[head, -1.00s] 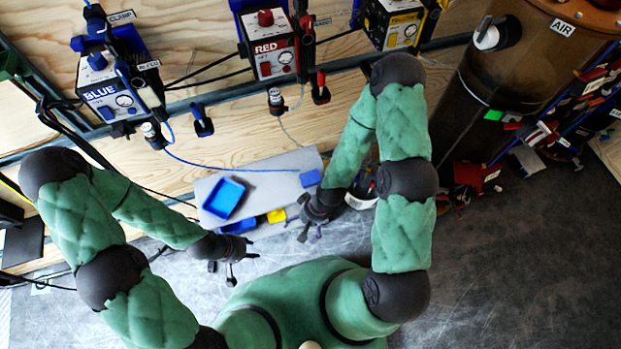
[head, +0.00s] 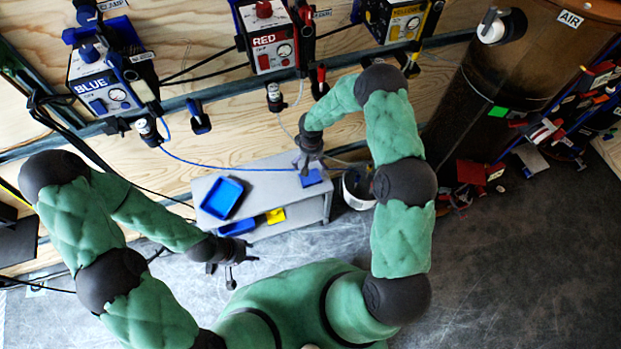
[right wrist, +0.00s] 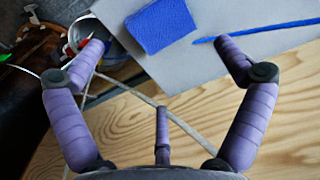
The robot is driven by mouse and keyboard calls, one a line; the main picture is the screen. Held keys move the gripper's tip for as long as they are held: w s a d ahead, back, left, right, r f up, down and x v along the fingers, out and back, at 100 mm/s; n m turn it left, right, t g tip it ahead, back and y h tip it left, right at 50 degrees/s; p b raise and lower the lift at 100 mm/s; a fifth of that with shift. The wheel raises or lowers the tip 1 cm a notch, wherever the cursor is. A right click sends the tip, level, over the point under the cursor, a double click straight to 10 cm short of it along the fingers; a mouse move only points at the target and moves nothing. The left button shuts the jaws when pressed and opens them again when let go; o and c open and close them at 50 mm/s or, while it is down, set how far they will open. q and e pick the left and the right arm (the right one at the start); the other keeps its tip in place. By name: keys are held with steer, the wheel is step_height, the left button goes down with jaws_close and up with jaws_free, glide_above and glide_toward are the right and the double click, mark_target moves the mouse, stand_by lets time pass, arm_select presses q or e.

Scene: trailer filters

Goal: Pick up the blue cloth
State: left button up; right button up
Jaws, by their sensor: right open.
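The blue cloth (head: 311,178) lies on the right end of the grey bench top (head: 268,182). In the right wrist view the cloth (right wrist: 159,25) is a folded blue pad, between and beyond the fingertips, nearer the left finger. My right gripper (head: 307,165) is above the cloth in the head view and partly covers it. In the right wrist view its fingers (right wrist: 157,42) are spread wide and hold nothing. My left gripper (head: 235,265) hangs in front of the bench at the left, its fingers apart with nothing between them.
A blue tray (head: 222,198) stands on the bench's left part. Blue and yellow bins (head: 275,216) sit below. A bucket (head: 357,190) of odds and ends stands right of the bench. A blue hose (head: 230,167) runs across the bench; BLUE, RED and YELLOW boxes hang on the wall.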

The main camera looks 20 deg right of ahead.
mark_target(310, 175)
step_height(310, 175, down, 4)
steer(key=shift+r+b, duration=0.2)
steer(key=shift+b, duration=0.35)
steer(key=shift+a+f+b, duration=0.15)
steer(key=shift+f+b, duration=0.6)
steer(key=shift+f, duration=0.6)
steer(key=shift+a+f+b, duration=0.1)
steer(key=shift+f+b, duration=0.6)
steer(key=shift+f, duration=0.6)
steer(key=shift+r, duration=0.1)
steer(key=c, duration=1.2)
